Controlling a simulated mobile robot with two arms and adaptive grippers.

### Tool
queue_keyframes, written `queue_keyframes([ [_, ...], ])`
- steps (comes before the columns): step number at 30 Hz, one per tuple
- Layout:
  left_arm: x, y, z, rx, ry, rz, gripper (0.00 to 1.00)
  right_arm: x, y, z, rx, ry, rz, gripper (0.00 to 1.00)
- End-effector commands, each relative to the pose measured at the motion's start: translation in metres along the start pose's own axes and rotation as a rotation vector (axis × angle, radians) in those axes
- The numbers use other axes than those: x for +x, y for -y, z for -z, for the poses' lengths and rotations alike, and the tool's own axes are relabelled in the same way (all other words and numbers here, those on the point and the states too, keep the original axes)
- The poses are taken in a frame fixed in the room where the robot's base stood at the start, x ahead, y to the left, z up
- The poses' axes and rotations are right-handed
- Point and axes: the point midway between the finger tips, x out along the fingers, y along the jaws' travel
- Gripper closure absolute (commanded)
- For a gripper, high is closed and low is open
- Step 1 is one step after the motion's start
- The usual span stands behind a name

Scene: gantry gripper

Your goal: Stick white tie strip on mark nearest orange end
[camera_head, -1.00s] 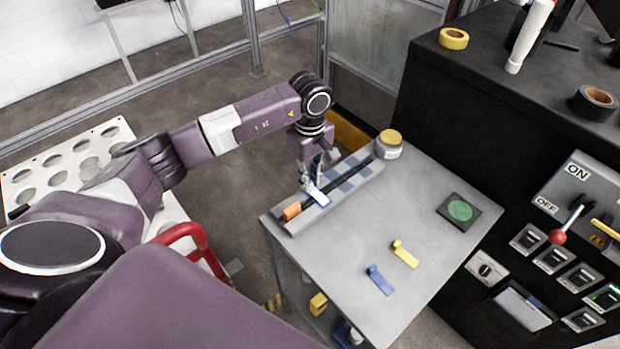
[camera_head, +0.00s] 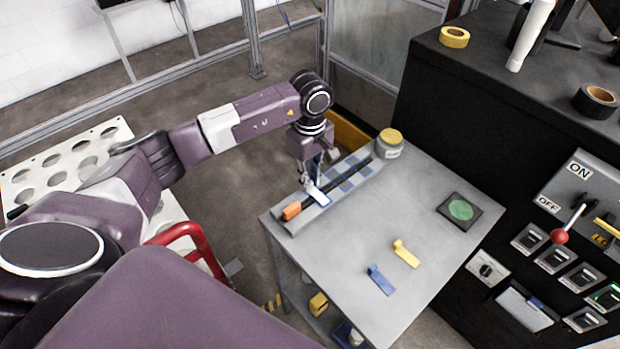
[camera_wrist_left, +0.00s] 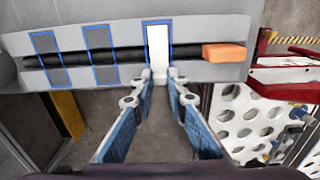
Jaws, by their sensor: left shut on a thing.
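The grey board (camera_head: 296,226) lies along the table's far left edge, with a black cable (camera_wrist_left: 70,56) ending in an orange end (camera_wrist_left: 224,54). Several blue-outlined marks cross the cable, including a middle one (camera_wrist_left: 101,74) and one at the left (camera_wrist_left: 46,42) in the wrist view. The white tie strip (camera_wrist_left: 158,45) is across the cable, inside the outline of the mark nearest the orange end (camera_head: 291,211). My left gripper (camera_wrist_left: 160,78) is shut on the strip's near end. Whether the strip touches the board is hard to tell. My right gripper is not in view.
A yellow strip (camera_head: 405,254) and a blue strip (camera_head: 380,279) lie on the grey table (camera_head: 345,240). A yellow-lidded jar (camera_head: 388,144) stands at the board's far end. A green-disc pad (camera_head: 460,209) lies at the right. The table's middle is clear.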

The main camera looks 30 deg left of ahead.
Motion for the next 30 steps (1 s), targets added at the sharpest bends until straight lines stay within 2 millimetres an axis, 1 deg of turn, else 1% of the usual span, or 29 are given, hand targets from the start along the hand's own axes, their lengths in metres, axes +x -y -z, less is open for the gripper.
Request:
queue_keyframes([
  [4, 0.0031, 0.0, 0.0002, 0.0, 0.0, 0.0, 0.96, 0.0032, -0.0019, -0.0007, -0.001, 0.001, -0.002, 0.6],
  [13, 0.0027, 0.0002, 0.0, 0.0, 0.0, 0.001, 0.96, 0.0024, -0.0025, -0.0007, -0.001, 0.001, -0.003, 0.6],
  [14, 0.0027, 0.0002, 0.0, 0.0, 0.0, 0.001, 0.85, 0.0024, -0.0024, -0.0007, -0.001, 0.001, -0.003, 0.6],
  [19, 0.0026, 0.0001, 0.0, 0.0, 0.0, 0.0, 0.67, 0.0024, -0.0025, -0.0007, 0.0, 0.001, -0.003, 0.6],
  [25, 0.0024, 0.0, 0.0, 0.0, 0.0, 0.0, 0.66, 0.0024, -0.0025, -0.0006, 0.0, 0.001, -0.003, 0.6],
  [26, 0.0024, 0.0, 0.0, 0.0, 0.0, 0.0, 0.64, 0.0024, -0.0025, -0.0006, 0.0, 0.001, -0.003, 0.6],
  [30, 0.0023, 0.0, 0.0, 0.0, 0.0, 0.0, 0.49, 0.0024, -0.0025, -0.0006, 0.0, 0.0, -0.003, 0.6],
])
